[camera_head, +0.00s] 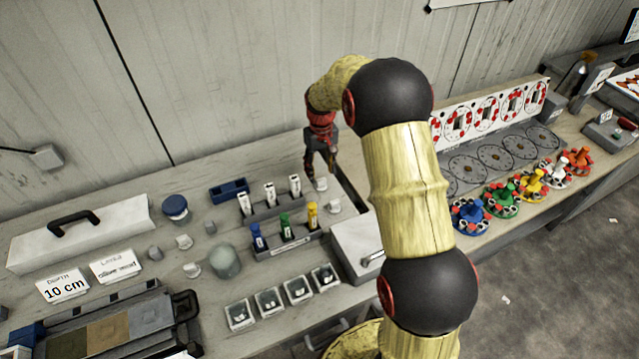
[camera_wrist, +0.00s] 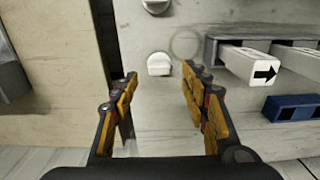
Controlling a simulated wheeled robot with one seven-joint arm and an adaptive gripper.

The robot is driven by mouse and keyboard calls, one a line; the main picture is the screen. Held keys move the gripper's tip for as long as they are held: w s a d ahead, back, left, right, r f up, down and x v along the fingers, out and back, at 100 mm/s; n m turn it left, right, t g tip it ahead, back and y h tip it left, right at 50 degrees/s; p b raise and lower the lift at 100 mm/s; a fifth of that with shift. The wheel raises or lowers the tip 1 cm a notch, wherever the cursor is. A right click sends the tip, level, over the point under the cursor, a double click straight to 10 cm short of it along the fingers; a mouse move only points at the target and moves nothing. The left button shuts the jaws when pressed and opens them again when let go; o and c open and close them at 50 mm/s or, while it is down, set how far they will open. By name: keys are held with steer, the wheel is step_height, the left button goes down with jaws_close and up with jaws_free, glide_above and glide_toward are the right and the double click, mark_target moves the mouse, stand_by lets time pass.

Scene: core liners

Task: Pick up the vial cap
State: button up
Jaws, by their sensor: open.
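A small white cap (camera_wrist: 159,64), which looks like the vial cap, sits on the bench, and in the wrist view it lies just beyond and between my fingertips. It also shows in the head view (camera_head: 321,185), just below my gripper (camera_head: 320,168). In the wrist view my gripper (camera_wrist: 161,80) is open, with a finger on each side and nothing between them. I cannot tell the exact height of the fingertips above the bench. A second white cap (camera_head: 333,206) stands a little nearer to my body; it shows at the top edge of the wrist view (camera_wrist: 156,5).
A vial rack (camera_head: 285,245) with blue, green and yellow vials stands left of the caps, with white vials (camera_head: 270,194) behind. A blue tray (camera_head: 229,190) lies farther left. A grey-white box (camera_head: 352,243) and a dark slot or edge (camera_wrist: 107,35) border the caps.

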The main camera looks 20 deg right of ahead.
mark_target(321, 180)
step_height(321, 180, down, 6)
steer(key=shift+r+b, duration=0.25)
steer(key=shift+b, duration=0.55)
steer(key=shift+c, duration=1.4)
steer(key=c, duration=0.4)
steer(key=shift+c, duration=0.5)
